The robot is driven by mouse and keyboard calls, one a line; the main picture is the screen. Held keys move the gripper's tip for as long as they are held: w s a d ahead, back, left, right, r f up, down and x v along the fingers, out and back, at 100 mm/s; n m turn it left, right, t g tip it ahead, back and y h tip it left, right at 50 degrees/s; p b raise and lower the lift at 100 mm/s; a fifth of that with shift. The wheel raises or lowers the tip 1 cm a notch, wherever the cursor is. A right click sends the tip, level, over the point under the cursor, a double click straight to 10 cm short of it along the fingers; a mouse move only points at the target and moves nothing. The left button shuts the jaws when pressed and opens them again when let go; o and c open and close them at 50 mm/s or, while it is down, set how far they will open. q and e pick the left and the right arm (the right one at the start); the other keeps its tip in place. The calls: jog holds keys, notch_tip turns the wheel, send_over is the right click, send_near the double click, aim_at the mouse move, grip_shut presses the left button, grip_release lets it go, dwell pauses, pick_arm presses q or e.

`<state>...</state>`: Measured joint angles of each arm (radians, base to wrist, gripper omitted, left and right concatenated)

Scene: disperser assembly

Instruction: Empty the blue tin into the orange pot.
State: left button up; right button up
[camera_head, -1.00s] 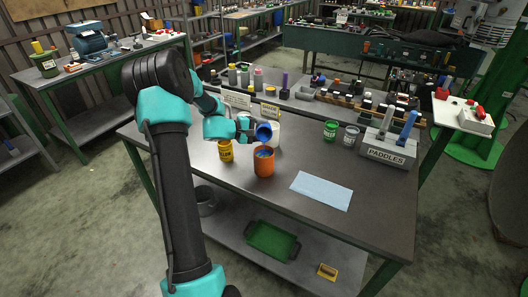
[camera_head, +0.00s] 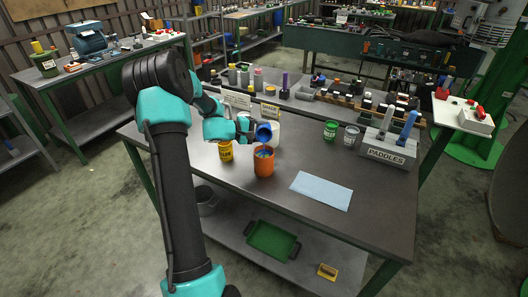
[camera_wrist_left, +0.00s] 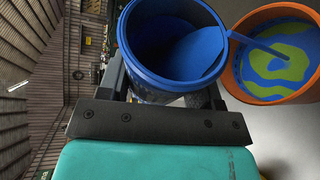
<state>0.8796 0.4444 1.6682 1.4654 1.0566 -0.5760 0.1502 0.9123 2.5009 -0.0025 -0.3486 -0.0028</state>
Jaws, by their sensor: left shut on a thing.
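My left gripper (camera_head: 255,133) is shut on the blue tin (camera_head: 265,132) and holds it tilted above and behind the orange pot (camera_head: 264,164). In the left wrist view the blue tin (camera_wrist_left: 172,50) has blue paint inside. A stream of blue paint runs from its lip into the orange pot (camera_wrist_left: 240,88). The pot stands upright on the table and holds blue paint with yellow-green swirls. The tin's rim is close to the pot's rim; I cannot tell whether they touch. My right gripper is not in view.
A yellow tin (camera_head: 226,151) stands left of the pot. A white container (camera_head: 274,134) is partly hidden behind the blue tin. A light blue sheet (camera_head: 321,191) lies to the right. Green (camera_head: 331,130) and grey (camera_head: 351,135) tins stand near the paddles block (camera_head: 388,150).

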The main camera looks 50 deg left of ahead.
pick_arm(q)
jog(key=shift+f+m+t, duration=0.2)
jog(key=shift+m+t, duration=0.1)
jog(key=shift+m, duration=0.1)
dwell(1.4)
jog(key=shift+s+d+r+m+t, duration=0.2)
jog(key=shift+r+m+t, duration=0.35)
jog(key=shift+m, duration=0.45)
dwell(2.5)
jog(key=shift+w+a+f+n+g, duration=0.2)
jog(key=shift+f+n+g, duration=0.25)
jog(key=shift+n, duration=0.35)
jog(key=shift+r+n+g, duration=0.1)
jog(key=shift+n+g, duration=0.3)
jog(key=shift+n, duration=0.3)
jog(key=shift+r, duration=0.1)
